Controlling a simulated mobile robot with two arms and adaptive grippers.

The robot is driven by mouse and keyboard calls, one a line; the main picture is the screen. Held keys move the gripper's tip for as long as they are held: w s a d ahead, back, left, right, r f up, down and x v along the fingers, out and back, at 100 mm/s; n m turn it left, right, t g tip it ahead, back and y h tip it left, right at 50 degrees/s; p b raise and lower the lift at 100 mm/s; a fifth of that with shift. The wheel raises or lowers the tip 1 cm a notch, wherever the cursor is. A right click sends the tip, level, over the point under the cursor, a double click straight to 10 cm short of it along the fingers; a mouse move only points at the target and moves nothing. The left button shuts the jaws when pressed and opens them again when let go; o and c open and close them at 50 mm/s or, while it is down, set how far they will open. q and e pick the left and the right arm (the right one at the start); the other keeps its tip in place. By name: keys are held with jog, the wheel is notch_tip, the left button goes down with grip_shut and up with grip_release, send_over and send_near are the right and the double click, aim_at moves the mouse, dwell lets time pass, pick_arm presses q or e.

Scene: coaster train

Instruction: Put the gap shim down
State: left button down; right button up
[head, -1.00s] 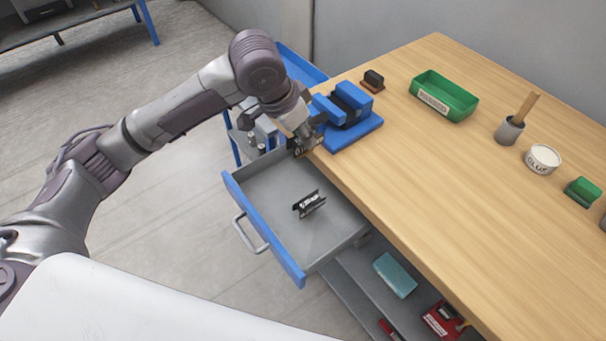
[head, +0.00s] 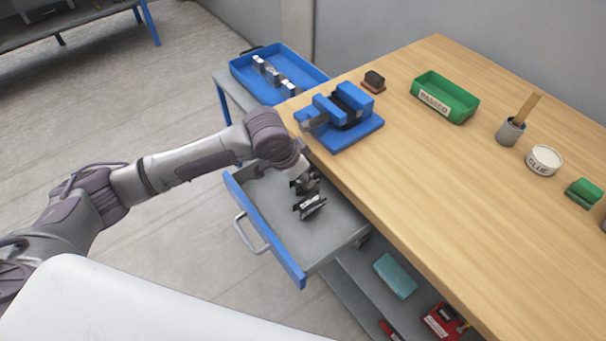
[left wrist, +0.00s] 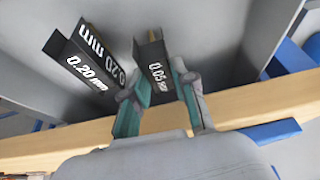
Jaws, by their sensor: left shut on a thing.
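My left gripper (head: 299,178) is low inside the open drawer (head: 268,218), at its far end near the table edge. In the left wrist view its two fingers (left wrist: 157,88) are shut on a dark gap shim (left wrist: 151,55) marked 0.05 mm. The held shim shows only partly in the head view, below the gripper. Whether it touches the drawer floor I cannot tell. A second dark shim (head: 309,206), marked 0.20 mm in the left wrist view (left wrist: 84,62), lies in the drawer close beside it. My right gripper is not in view.
The wooden tabletop (head: 430,190) borders the drawer. A blue vise (head: 345,118) stands near its edge, and a green bin (head: 444,98) farther back. A blue tray (head: 278,72) with metal parts sits behind. The near part of the drawer is free.

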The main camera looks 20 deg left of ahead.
pick_arm(q)
jog(key=c, duration=0.9)
grip_release()
jog(key=shift+c, duration=0.2)
jog(key=shift+s+r, duration=0.1)
jog(key=shift+r, duration=0.35)
jog(key=v, duration=1.1)
jog(key=shift+s, duration=0.15)
jog(key=shift+a, duration=0.1)
